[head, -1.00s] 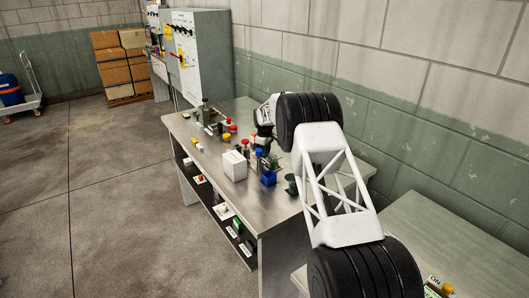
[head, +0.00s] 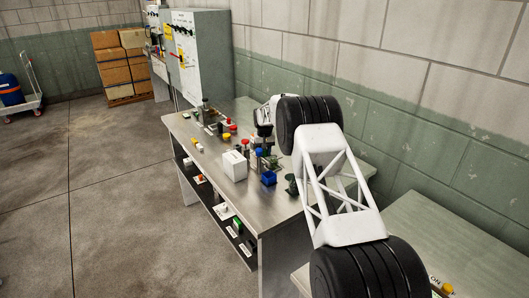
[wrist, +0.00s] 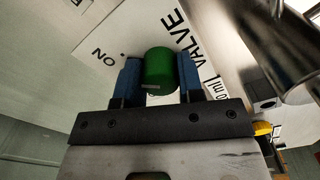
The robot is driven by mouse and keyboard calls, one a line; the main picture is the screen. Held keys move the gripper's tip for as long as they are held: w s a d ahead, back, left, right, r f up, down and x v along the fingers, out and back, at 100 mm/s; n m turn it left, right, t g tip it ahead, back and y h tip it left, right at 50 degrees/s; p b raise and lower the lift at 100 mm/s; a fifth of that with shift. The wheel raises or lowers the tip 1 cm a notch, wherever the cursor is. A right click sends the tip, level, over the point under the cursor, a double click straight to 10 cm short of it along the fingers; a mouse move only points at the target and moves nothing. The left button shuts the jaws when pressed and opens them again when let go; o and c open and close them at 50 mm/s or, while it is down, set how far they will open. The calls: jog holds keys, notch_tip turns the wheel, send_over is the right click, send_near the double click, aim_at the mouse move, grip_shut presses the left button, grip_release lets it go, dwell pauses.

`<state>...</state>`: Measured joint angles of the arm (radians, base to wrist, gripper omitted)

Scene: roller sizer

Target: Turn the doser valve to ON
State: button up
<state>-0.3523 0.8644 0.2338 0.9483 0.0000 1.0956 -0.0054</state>
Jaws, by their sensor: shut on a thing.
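In the wrist view, a round green knob (wrist: 158,68) stands in front of a white label plate (wrist: 97,50) with the words "ON" and "VALVE". "ON" lies left of the knob and "VALVE" lies above and right of it. A small pale mark shows on the knob's lower edge. The two blue fingers of my gripper (wrist: 158,80) are shut on the knob, one on each side. In the head view my gripper (head: 263,136) is over the far side of the metal bench, and the knob cannot be told apart there.
The metal bench (head: 285,212) holds a white box (head: 234,166), a blue bin (head: 269,178) and several small capped items close to my gripper. A shiny metal cylinder (wrist: 306,50) stands right of the knob. A block wall runs behind the bench.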

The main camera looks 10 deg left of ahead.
jog(key=shift+r+m, duration=0.1)
jog(key=shift+m, duration=0.5)
jog(key=o, duration=0.9)
jog(key=shift+r, duration=3.85)
